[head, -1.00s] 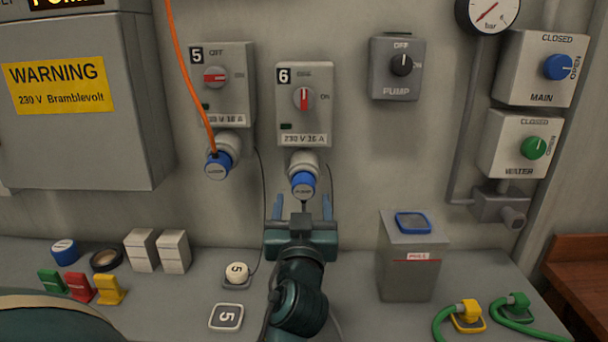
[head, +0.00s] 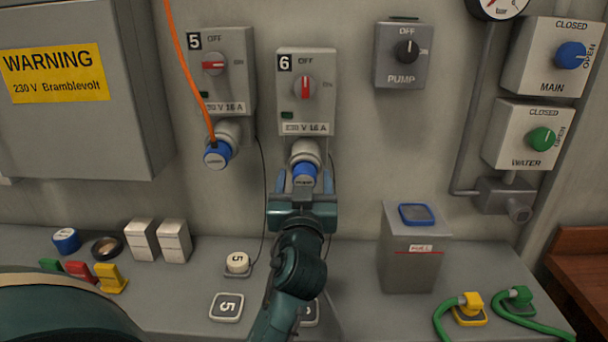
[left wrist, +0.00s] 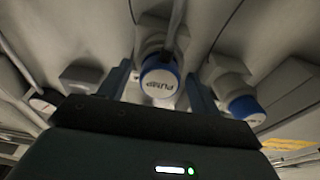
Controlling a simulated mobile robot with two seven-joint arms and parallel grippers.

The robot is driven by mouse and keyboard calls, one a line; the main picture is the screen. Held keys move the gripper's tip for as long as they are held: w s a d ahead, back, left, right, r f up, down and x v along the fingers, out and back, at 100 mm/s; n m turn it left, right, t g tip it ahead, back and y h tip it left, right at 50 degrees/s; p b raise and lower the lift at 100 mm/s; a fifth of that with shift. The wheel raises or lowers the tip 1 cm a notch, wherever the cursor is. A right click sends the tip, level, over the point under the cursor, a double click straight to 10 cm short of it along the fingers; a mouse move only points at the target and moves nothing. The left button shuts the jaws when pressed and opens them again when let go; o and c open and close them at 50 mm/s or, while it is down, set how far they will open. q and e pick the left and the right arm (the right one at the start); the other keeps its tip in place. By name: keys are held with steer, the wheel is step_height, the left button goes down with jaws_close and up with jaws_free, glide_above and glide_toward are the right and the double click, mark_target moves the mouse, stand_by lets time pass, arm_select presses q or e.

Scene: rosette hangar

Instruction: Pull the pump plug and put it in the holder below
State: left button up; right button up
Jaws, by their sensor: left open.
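The pump plug (head: 304,173), blue and white, sits in the socket under switch box 6 (head: 306,95). In the left wrist view its face reads PUMP (left wrist: 160,80). My left gripper (head: 305,180) is open, with one blue finger on each side of the plug. In the left wrist view the plug also shows between the fingers, with a gap visible on both sides. On the bench below, a grey-edged pad (head: 310,314) is mostly hidden behind my left arm; I cannot tell whether it is the holder. My right gripper is not in view.
A second blue plug (head: 217,154) with an orange cable sits under box 5 (head: 221,75). A white cap marked 5 (head: 238,262) and a pad marked 5 (head: 227,307) lie left of my arm. A grey box (head: 413,255) stands to the right.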

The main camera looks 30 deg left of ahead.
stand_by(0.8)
arm_select(q)
steer(key=shift+c, duration=0.2)
steer(key=shift+r, duration=0.1)
steer(key=c, duration=1.3)
steer(key=shift+s+d, duration=0.1)
